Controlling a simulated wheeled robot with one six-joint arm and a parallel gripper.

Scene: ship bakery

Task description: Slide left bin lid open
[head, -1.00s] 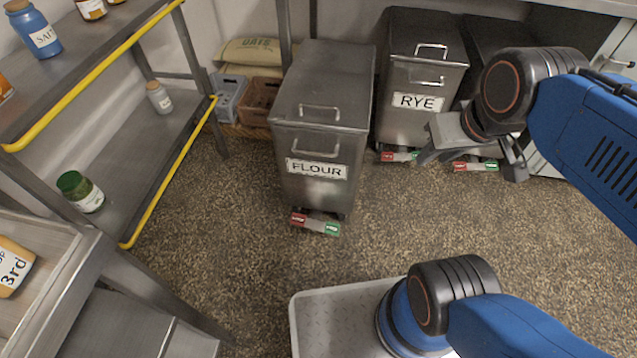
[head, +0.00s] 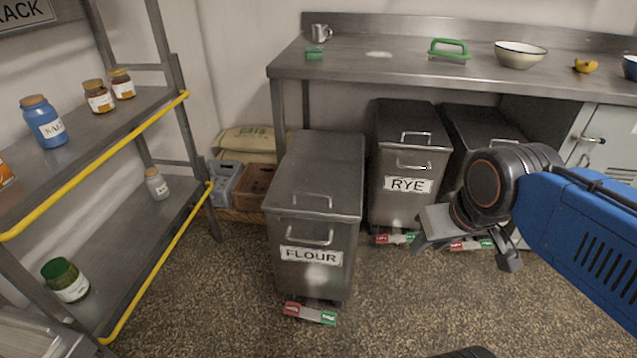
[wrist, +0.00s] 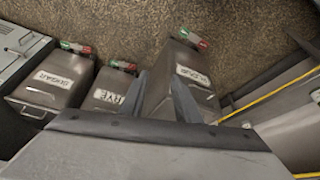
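The left bin, labelled FLOUR (head: 312,258), is a steel bin standing on the floor out in front of the counter. Its flat lid (head: 322,160) covers the top, with a bar handle (head: 313,201) near the front edge and another handle on the front face. My gripper (head: 467,252) is open and empty, in the air to the right of the FLOUR bin and in front of the RYE bin, apart from both. In the wrist view, the open fingers (wrist: 158,88) show with the FLOUR bin (wrist: 192,82) beyond them, upside down.
The RYE bin (head: 408,165) and a SUGAR bin (wrist: 52,80) stand to the right, partly under the steel counter (head: 400,62). A yellow-edged shelf rack (head: 130,215) with jars is on the left. Crates (head: 226,182) sit behind the FLOUR bin. The floor in front is clear.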

